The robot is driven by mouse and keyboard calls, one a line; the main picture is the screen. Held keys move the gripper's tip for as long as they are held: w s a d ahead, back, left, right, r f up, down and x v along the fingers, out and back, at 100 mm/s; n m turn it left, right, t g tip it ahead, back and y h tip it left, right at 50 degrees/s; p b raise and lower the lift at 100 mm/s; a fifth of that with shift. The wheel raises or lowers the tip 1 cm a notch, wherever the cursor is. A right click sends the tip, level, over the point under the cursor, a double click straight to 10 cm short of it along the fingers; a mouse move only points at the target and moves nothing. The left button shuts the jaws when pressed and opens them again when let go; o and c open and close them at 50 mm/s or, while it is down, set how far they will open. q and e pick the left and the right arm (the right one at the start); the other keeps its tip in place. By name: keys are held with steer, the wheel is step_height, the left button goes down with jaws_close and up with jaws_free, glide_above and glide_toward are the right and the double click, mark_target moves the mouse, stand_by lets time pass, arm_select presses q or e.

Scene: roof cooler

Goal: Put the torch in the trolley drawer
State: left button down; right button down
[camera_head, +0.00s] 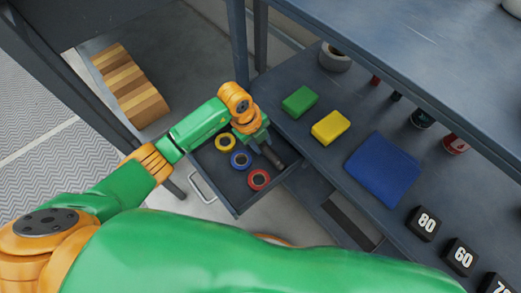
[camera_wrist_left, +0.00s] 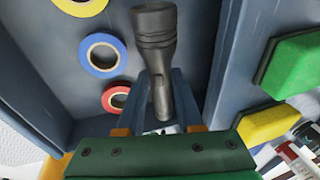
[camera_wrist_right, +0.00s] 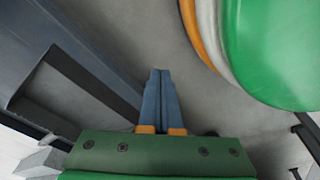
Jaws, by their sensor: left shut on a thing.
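The dark grey torch (camera_wrist_left: 156,50) is held in my left gripper (camera_wrist_left: 168,100), which is shut on its narrower body. In the head view the torch (camera_head: 272,156) shows at the left gripper (camera_head: 258,140), over the right part of the open trolley drawer (camera_head: 236,210). I cannot tell whether the torch touches the drawer floor. Yellow, blue and red tape rolls lie in the drawer to the left of the torch. My right gripper (camera_wrist_right: 158,100) has its fingers together, with nothing between them, and is hidden in the head view.
The trolley shelf (camera_head: 375,125) beside the drawer carries a green block (camera_head: 299,101), a yellow block (camera_head: 330,127), a folded blue cloth (camera_head: 383,168) and black number blocks (camera_head: 424,223). A table leg (camera_head: 238,45) stands behind the drawer. A wooden striped block (camera_head: 130,85) lies at the back left.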

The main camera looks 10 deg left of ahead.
mark_target(260, 147)
arm_select(q)
step_height(260, 147, down, 3)
steer(key=shift+b, duration=0.35)
steer(key=shift+r, duration=0.1)
arm_select(e)
steer(key=shift+w+a, duration=0.45)
arm_select(q)
steer(key=c, duration=0.6)
jaws_free()
steer(key=shift+o, duration=0.2)
steer(key=p+v, duration=0.5)
steer(key=v, duration=0.7)
arm_select(e)
steer(key=s+d, duration=0.2)
steer(key=s+d+r, duration=0.1)
steer(key=s, duration=0.1)
steer(key=shift+s+d, duration=0.15)
steer(key=shift+d, duration=0.2)
arm_select(q)
steer(key=shift+d, duration=0.1)
